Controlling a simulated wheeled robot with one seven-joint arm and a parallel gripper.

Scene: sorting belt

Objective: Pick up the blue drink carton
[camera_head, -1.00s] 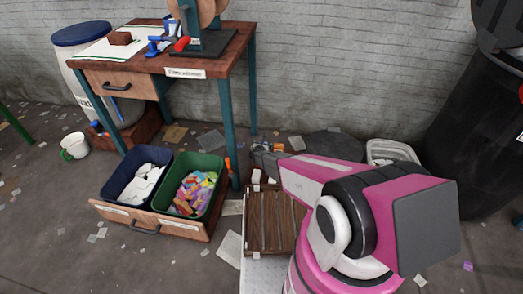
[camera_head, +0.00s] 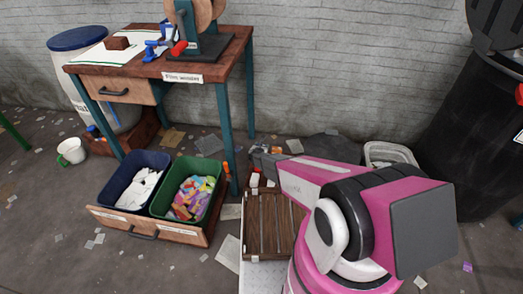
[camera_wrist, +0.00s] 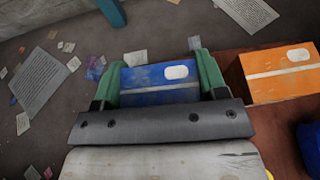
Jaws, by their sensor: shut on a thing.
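The blue drink carton (camera_wrist: 150,84), with a white oval and a pale stripe, sits between the green fingers of my gripper (camera_wrist: 159,68) in the wrist view. The gripper is shut on it, one finger at each side. The carton's lower part is hidden behind the dark gripper bar. In the head view my pink arm and the grey parts at its far end cover this area, and I cannot make out the blue carton there.
An orange carton (camera_wrist: 278,73) stands just right of my gripper on a reddish-brown surface (camera_wrist: 270,135). A slatted wooden crate (camera_head: 268,240) lies below my arm. A workbench (camera_head: 150,66) and an open drawer (camera_head: 175,232) with two bins are to the left. Paper scraps litter the floor.

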